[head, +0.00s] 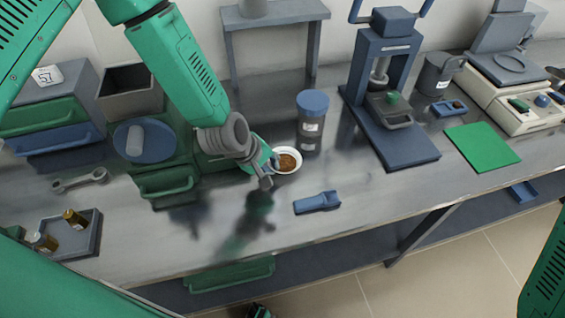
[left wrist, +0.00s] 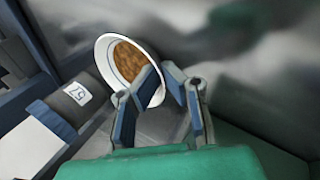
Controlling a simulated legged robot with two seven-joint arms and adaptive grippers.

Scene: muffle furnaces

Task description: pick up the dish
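The dish (head: 296,168) is a small white round bowl with brown granular contents, standing on the grey bench near the middle of the head view. It also shows in the left wrist view (left wrist: 105,62), at the upper left, with its rim partly behind a finger. My left gripper (head: 269,173) is at the dish's near left side, pointing down. In the left wrist view the gripper's fingertips (left wrist: 161,70) are apart, with one over the dish's inside and one beyond its rim. Contact with the rim cannot be told. My right gripper is not clearly visible.
A blue-lidded jar (head: 312,114) stands behind the dish. A blue tool (head: 317,203) lies to its right. A blue press (head: 392,140), green mat (head: 483,147) and balance (head: 513,100) are farther right. A tray (head: 85,238) with small bottles is at left. The front bench is largely clear.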

